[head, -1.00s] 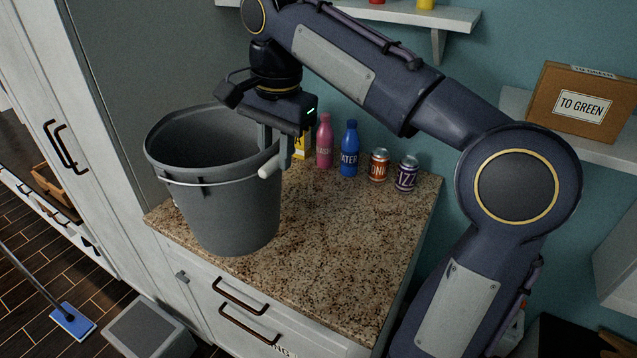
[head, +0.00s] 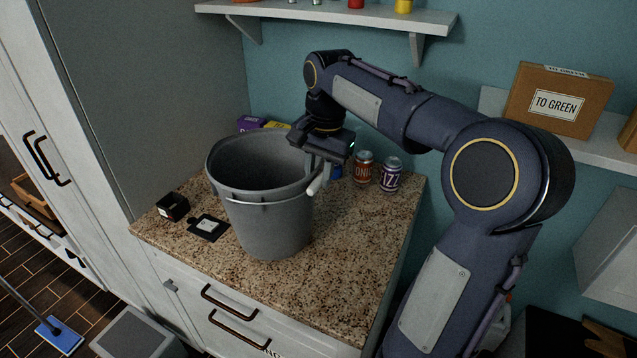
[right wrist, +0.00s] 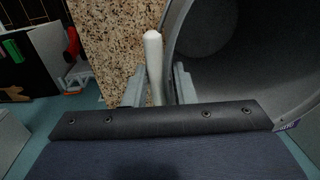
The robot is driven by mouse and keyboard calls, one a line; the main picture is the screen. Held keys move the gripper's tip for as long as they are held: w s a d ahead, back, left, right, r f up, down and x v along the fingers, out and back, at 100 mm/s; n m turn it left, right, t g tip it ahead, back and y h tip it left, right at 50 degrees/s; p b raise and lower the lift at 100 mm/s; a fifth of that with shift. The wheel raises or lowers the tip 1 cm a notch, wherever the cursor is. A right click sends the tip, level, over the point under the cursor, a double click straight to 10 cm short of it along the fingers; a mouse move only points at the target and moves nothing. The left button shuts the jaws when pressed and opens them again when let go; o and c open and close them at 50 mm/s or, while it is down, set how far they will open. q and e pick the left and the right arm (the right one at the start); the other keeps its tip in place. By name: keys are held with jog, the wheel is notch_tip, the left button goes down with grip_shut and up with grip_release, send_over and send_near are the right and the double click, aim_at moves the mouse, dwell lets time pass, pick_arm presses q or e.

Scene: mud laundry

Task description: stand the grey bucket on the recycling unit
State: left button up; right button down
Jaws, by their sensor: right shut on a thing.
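The grey bucket (head: 262,210) is upright over the middle of the speckled stone top (head: 345,265) of a white cabinet unit, apparently the recycling unit; only the end of its label shows. I cannot tell whether the bucket's base touches the top. Its rim is open upward and its wire handle hangs at the front, with a pale cylindrical grip (head: 319,184). My right gripper (head: 316,166) is at the bucket's right rim, shut on that handle grip. In the right wrist view the grip (right wrist: 154,55) stands between the fingers, beside the bucket wall (right wrist: 235,60). My left gripper is not in view.
Cans (head: 391,176) stand behind and right of the bucket, with a mostly hidden blue bottle and boxes behind. A small black box (head: 173,207) and a black card (head: 208,228) lie left. A wall shelf (head: 330,15) hangs above. The front right of the top is clear.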

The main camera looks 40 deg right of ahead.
jog(key=shift+f, duration=1.5)
jog(key=c, duration=1.2)
grip_release()
notch_tip(320, 180, up, 12)
jog(key=s, duration=0.1)
jog(key=s+a+f+n+t+y, duration=0.1)
jog(key=s+a+f+n, duration=0.3)
jog(key=s+a+f, duration=0.1)
jog(key=s+a+f+n+t+y, duration=0.1)
jog(key=s+a+f+n+t, duration=0.1)
jog(key=s+a+f+n, duration=0.2)
jog(key=s+a+f+n+t+y, duration=0.1)
jog(key=s+a+f+n, duration=0.3)
jog(key=s+a+f, duration=0.3)
jog(key=shift+s+a+f+p, duration=0.2)
jog(key=shift+a+f, duration=0.25)
jog(key=shift+s+a+f+p, duration=0.15)
jog(key=shift+s+a+f, duration=0.05)
jog(key=shift+a+f, duration=0.25)
